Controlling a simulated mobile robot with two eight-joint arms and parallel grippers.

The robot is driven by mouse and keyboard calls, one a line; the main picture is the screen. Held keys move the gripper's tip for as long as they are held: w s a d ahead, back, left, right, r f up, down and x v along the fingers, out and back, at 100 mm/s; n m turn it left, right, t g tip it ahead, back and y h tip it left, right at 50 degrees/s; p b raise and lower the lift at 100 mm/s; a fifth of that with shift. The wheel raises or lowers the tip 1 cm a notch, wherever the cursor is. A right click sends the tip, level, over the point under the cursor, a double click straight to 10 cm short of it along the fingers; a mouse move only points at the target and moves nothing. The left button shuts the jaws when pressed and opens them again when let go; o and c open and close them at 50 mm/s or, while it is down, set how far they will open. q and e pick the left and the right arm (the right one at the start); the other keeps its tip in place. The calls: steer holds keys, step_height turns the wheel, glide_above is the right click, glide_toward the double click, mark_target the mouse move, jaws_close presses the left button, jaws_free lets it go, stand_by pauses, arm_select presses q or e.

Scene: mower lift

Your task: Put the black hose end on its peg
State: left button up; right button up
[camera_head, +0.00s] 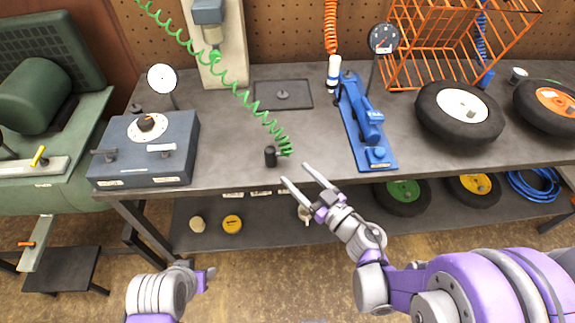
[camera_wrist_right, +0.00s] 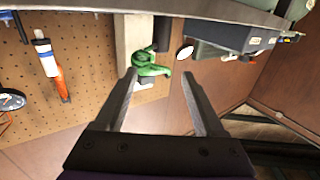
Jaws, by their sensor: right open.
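The black hose end (camera_head: 270,156) stands at the workbench's front edge in the head view, beside the lower end of the coiled green hose (camera_head: 270,122). A dark plate with a short knob (camera_head: 282,95), which may be the peg, lies farther back on the bench. My right gripper (camera_head: 294,173) is open and empty, just in front of the bench edge, its fingers pointing toward the hose end without touching it. In the right wrist view, the green hose (camera_wrist_right: 152,70) shows beyond and between the open fingers (camera_wrist_right: 159,76). My left gripper (camera_head: 206,279) is low at the left; its fingers are unclear.
A blue-grey box (camera_head: 146,150) with handles stands left on the workbench (camera_head: 225,150). A blue tool (camera_head: 366,125) and a dial gauge (camera_head: 383,38) are to the right. Wheels (camera_head: 459,112) and an orange wire crate (camera_head: 440,45) fill the far right. A shelf lies below.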

steer(key=d+r+m+t+h, duration=0.2)
steer(key=d+r+m+h, duration=0.25)
steer(key=d+h, duration=0.35)
steer(key=s+d+f+m+g+h, duration=0.3)
steer(key=d+m+h, duration=0.1)
steer(key=d, duration=0.3)
arm_select(q)
steer(key=shift+o, duration=2.2)
arm_select(e)
steer(key=s+a+f+n+g+y, duration=0.1)
steer(key=s+f+g, duration=0.3)
steer(key=s, duration=0.4)
steer(key=s+a+f+g+y, duration=0.1)
steer(key=s+a+f+g, duration=0.2)
steer(key=s, duration=0.6)
steer(key=shift+a+f+n+g, duration=0.25)
steer(key=shift+f+n+g, duration=0.1)
steer(key=shift+g, duration=0.75)
